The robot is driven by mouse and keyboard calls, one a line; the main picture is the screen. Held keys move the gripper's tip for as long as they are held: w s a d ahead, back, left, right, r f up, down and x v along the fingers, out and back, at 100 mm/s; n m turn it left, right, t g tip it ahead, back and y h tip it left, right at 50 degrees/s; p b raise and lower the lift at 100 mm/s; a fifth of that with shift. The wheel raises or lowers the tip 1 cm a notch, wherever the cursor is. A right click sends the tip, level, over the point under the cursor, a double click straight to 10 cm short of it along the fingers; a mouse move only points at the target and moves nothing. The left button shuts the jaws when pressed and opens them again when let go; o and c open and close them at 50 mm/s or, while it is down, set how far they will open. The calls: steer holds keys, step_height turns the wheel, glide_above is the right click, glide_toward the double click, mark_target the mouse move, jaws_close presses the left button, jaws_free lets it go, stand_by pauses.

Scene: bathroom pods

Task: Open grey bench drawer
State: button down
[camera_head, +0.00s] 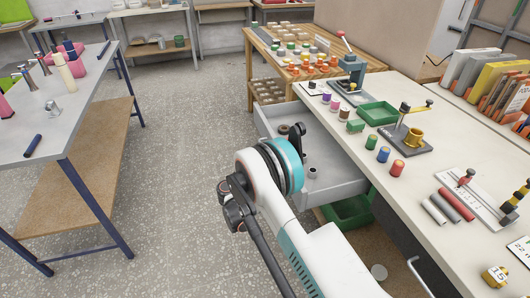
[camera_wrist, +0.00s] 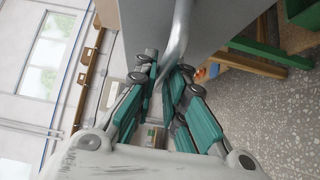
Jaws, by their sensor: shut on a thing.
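The grey bench drawer (camera_head: 338,186) stands pulled out from under the right-hand workbench, its open top showing a small grey cylinder (camera_head: 312,172) inside. In the wrist view, a grey panel (camera_wrist: 222,22), which looks like the drawer front, is close at the top. A curved metal handle (camera_wrist: 181,35) runs down from it between the teal fingers of my gripper (camera_wrist: 166,78). My gripper is shut on this handle. In the head view my white and teal wrist covers the near part of the drawer, and the fingers and handle are hidden.
A green bin (camera_head: 350,212) is below the drawer. A wooden table (camera_head: 262,42) with small parts stands behind. A blue-legged table (camera_head: 75,125) is at left, with clear floor (camera_head: 185,150) between.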

steer(key=c, duration=1.6)
jaws_free()
steer(key=shift+c, duration=0.2)
steer(key=v, duration=1.2)
